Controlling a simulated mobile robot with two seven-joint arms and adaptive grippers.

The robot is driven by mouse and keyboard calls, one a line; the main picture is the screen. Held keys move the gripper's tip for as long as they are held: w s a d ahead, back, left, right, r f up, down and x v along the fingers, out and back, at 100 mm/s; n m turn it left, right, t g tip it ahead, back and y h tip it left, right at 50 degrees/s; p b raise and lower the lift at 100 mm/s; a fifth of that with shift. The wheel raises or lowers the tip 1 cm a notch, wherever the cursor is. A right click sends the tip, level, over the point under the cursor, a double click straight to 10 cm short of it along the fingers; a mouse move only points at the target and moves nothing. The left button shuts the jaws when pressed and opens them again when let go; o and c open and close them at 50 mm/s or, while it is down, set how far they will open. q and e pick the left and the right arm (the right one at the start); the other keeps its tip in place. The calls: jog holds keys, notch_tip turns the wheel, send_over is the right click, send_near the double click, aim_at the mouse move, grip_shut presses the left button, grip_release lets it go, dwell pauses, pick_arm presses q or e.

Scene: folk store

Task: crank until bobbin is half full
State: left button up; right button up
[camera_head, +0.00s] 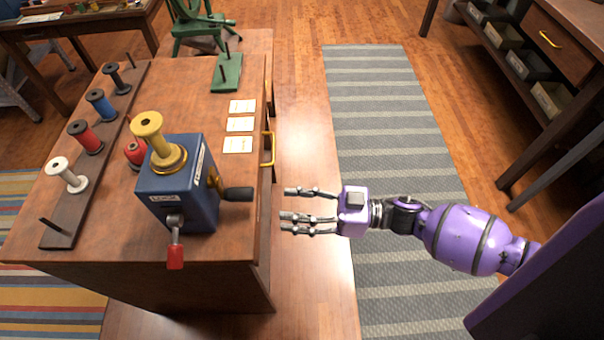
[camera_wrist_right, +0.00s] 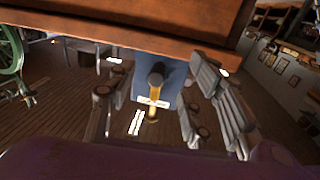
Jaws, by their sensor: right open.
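A blue winding box (camera_head: 183,195) stands on the wooden cabinet, with a yellow bobbin (camera_head: 158,143) upright on top. No thread can be made out on that bobbin. A crank with a black handle (camera_head: 236,194) sticks out of the box's right side. A red-tipped lever (camera_head: 175,250) hangs on its front. My right gripper (camera_head: 300,210) is open and empty, to the right of the black handle and apart from it. In the right wrist view the blue box (camera_wrist_right: 173,80) and the dark handle (camera_wrist_right: 156,80) show between the open fingers. My left gripper is not in view.
A dark rack (camera_head: 55,235) on the left of the cabinet (camera_head: 215,250) holds white, red, blue and black spools. A green peg stand (camera_head: 227,72) and several cards (camera_head: 238,145) lie behind. Yellow drawer pulls (camera_head: 267,149) stick out on the right side. The striped rug (camera_head: 390,130) is clear.

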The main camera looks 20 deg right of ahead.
jog(key=n+g, duration=0.2)
send_near(244, 194)
jog(key=d+f, duration=0.1)
jog(key=f, duration=0.1)
jog(key=shift+y, duration=0.4)
jog(key=shift+w+x, duration=0.15)
jog(key=shift+x, duration=2.6)
jog(key=shift+w+x, duration=0.15)
jog(key=shift+x, duration=2.65)
jog(key=shift+d, duration=0.1)
grip_shut()
